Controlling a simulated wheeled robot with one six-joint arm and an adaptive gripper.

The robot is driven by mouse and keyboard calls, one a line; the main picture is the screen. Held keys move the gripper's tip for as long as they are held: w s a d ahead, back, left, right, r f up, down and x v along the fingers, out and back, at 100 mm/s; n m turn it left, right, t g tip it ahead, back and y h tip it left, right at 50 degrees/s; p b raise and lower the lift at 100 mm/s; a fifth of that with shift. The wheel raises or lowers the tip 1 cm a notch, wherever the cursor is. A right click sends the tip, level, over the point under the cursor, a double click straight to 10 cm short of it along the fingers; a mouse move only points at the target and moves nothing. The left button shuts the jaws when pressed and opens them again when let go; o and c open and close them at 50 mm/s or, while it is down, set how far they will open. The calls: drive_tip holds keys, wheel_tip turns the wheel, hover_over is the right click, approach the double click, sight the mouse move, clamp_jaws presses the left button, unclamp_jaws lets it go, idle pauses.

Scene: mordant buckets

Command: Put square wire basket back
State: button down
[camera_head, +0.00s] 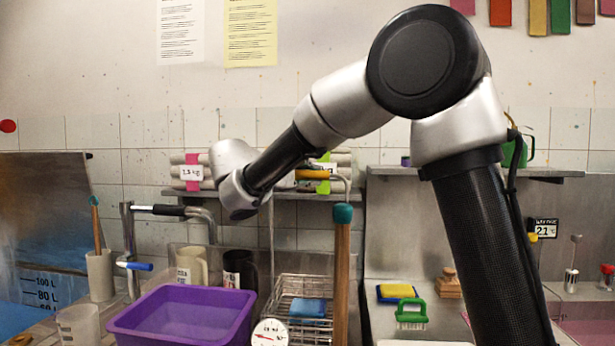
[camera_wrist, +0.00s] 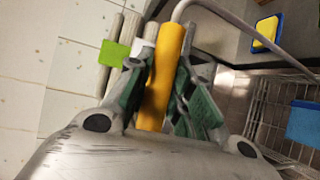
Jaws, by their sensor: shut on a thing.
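The square wire basket (camera_head: 282,310) stands low at the centre of the head view, with a blue block (camera_head: 308,309) in or over it. A bent metal bail with a yellow grip (camera_head: 312,174) rises above it. In the wrist view my gripper (camera_wrist: 163,85) is shut on this yellow grip (camera_wrist: 160,70), one green-padded finger on each side. The metal rod curves away to the right, and part of the wire basket (camera_wrist: 262,115) shows at the right edge. My fingers are mostly hidden in the head view. I cannot tell whether the basket's bottom rests on anything.
A purple tub (camera_head: 185,318) stands left of the basket, with a dial (camera_head: 270,334) in front. A teal-topped wooden stick (camera_head: 342,270) rises close on the right. A shelf (camera_head: 225,194) with bundled tubes is behind. A yellow-blue sponge (camera_head: 396,292) and green brush (camera_head: 411,316) lie right.

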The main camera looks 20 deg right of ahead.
drive_tip(key=c, duration=1.3)
unclamp_jaws()
drive_tip(key=shift+f, duration=0.1)
drive_tip(key=shift+o, duration=0.2)
